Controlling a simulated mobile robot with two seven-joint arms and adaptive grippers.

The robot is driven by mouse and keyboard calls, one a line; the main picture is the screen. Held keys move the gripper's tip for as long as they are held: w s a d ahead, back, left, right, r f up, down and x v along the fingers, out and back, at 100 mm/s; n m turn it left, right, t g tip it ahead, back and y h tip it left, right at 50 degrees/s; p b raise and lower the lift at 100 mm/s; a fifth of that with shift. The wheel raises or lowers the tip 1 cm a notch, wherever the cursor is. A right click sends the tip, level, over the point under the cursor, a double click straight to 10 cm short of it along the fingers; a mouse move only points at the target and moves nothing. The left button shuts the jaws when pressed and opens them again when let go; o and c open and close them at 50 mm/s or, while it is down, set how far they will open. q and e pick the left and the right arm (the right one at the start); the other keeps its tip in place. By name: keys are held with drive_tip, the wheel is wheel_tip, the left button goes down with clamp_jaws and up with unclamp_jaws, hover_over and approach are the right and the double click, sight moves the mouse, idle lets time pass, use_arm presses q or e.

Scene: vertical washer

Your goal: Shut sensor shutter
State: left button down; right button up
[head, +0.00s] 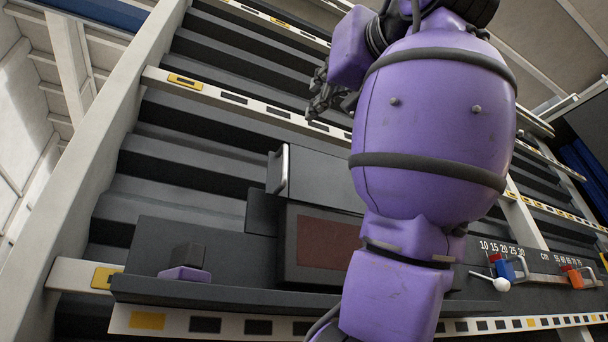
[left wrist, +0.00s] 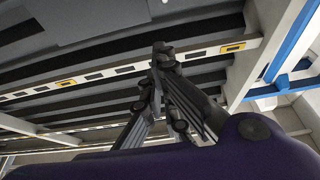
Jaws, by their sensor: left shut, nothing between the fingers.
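A dark grey sensor box (head: 292,238) with a reddish-brown front panel (head: 325,243) stands on a shelf near the middle of the head view. A dark grey panel, apparently the shutter (head: 318,172), stands above the brown panel and leaves it uncovered. A pale metal handle (head: 284,170) is on the shutter's left edge. My purple left arm hides the right part of both. My left gripper (head: 322,98) is above the shutter, apart from it, small and partly behind my arm. In the left wrist view the left gripper (left wrist: 163,52) has its fingertips together, empty. My right gripper is out of view.
A small dark block on a purple base (head: 184,268) sits on the shelf (head: 210,292) left of the box. Right of my arm are a ruler scale, a blue clamp (head: 505,268) and an orange clamp (head: 574,278). Slotted white rails (head: 230,98) cross the dark ribbed wall.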

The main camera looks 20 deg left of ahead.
use_arm(q)
drive_tip(key=w+a+f, duration=0.1)
drive_tip(key=w+a, duration=0.4)
drive_tip(key=a, duration=0.1)
drive_tip(key=shift+w+a+p, duration=0.25)
drive_tip(key=shift+w+p, duration=0.1)
drive_tip(key=shift+p, duration=0.1)
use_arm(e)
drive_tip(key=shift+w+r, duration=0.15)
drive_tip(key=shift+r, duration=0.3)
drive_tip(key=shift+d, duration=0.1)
